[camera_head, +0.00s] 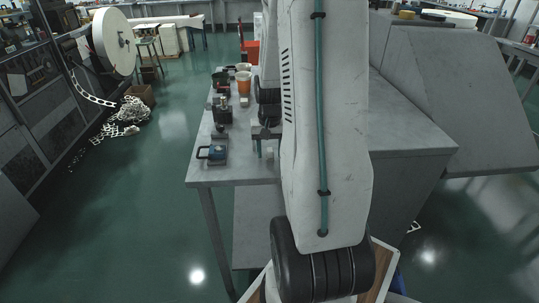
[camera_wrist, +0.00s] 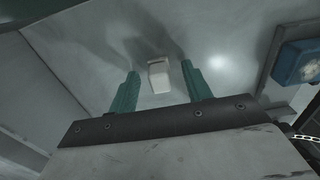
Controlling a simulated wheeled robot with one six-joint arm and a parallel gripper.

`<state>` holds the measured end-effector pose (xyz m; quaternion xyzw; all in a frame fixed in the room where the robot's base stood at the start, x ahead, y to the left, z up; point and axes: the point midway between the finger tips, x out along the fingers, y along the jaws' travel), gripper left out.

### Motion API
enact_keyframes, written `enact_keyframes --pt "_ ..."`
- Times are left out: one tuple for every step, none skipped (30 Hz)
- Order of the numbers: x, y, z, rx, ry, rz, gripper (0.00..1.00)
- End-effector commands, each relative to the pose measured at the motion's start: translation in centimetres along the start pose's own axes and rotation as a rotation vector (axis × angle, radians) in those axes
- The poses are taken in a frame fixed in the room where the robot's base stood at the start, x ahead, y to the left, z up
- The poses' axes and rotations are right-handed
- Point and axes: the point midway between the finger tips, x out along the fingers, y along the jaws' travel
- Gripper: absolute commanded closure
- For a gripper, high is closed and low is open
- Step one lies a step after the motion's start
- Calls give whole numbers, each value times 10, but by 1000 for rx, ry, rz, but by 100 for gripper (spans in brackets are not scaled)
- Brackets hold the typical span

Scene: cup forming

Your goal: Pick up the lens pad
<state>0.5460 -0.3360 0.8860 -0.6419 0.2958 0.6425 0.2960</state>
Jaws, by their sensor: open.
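A small pale block (camera_wrist: 159,77), which looks like the lens pad, lies on the grey table top in the wrist view. My gripper (camera_wrist: 160,69) has its two green fingers spread apart, one to the left and one to the right of the block in the picture. Gaps show between the block and both fingers. In the head view my gripper (camera_head: 265,150) is low over the left part of the table, partly hidden by my arm. I cannot make out the block clearly there.
A blue device (camera_head: 217,152) sits at the table's (camera_head: 232,174) front left corner; it also shows in the wrist view (camera_wrist: 298,62). A dark device (camera_head: 222,110) and an orange cup (camera_head: 243,84) stand farther back. My arm hides the middle of the table.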

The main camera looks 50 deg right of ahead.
Motion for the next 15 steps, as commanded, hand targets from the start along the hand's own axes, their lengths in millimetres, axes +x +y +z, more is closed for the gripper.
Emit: enact_keyframes --pt "3 0 0 0 -1 0 51" --pt "4 0 0 0 0 0 51" --pt "4 0 0 1 1 0 51" --pt "4 0 0 1 1 0 51" --pt "4 0 0 1 1 0 51" --pt "4 0 0 1 1 0 51" --pt "3 0 0 1 1 0 51" --pt "3 0 0 1 1 0 51" --pt "3 0 0 1 1 0 62" --pt "3 0 0 1 1 0 70" --pt "3 0 0 1 1 0 79" --pt "3 0 0 1 1 0 90" --pt "3 0 0 1 1 0 98" --pt "3 0 0 0 1 0 99" --pt "3 0 0 0 1 0 99"
